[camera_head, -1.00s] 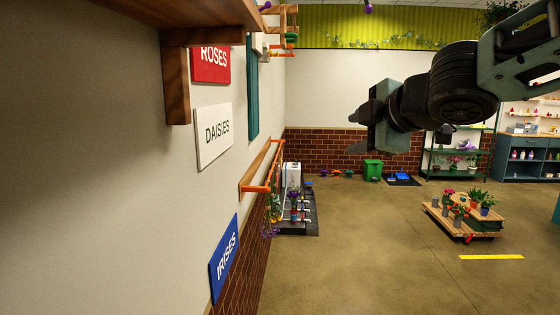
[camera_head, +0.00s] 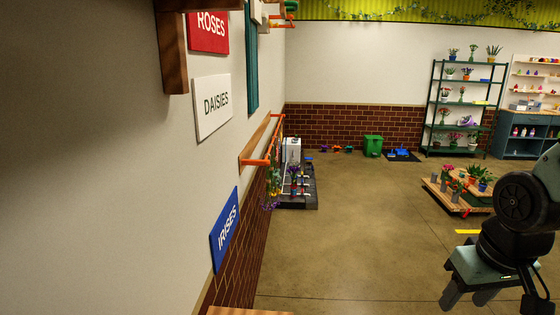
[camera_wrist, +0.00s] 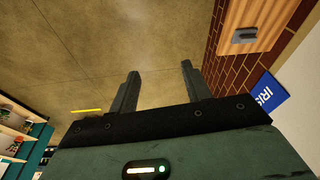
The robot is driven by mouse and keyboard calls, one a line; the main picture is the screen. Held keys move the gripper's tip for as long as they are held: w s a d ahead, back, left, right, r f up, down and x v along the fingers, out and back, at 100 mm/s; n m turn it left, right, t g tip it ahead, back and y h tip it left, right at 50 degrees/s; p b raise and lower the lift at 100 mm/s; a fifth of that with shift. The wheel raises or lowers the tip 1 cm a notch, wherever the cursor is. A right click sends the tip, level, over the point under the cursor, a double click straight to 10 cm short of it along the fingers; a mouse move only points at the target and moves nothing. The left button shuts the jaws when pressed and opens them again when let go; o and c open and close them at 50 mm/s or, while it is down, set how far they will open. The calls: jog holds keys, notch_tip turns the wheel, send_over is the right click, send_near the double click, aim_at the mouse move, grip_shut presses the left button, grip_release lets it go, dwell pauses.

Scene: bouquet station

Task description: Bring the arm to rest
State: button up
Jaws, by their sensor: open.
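My gripper (camera_head: 465,297) hangs at the lower right of the head view, at the end of my dark, bent arm. Its fingers point down toward the floor. In the wrist view my gripper (camera_wrist: 157,88) shows two dark fingers spread apart, with only bare floor visible between them. It holds nothing and touches nothing that I can see. Part of the arm is cut off by the right edge of the head view.
The left wall bears ROSES (camera_head: 209,30), DAISIES (camera_head: 213,107) and IRISES (camera_head: 225,230) signs and an orange-fronted rail (camera_head: 256,162). A wooden pallet (camera_head: 446,197) with potted plants stands near my arm. A green shelf (camera_head: 433,110) stands behind. The middle floor (camera_head: 360,230) is clear.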

jog(key=s+a+f+n+g+b, duration=0.1)
jog(key=s+a+f+n+b, duration=0.1)
jog(key=s+a, duration=0.4)
jog(key=s+a+f+n+g+b, duration=0.1)
jog(key=s+a+f+n+b, duration=0.2)
jog(key=a, duration=0.7)
jog(key=s+n+b, duration=0.1)
jog(key=s+n, duration=0.1)
jog(key=s, duration=0.1)
jog(key=shift+s+a+f+b, duration=0.2)
jog(key=shift+s+b, duration=0.05)
jog(key=shift+b, duration=0.1)
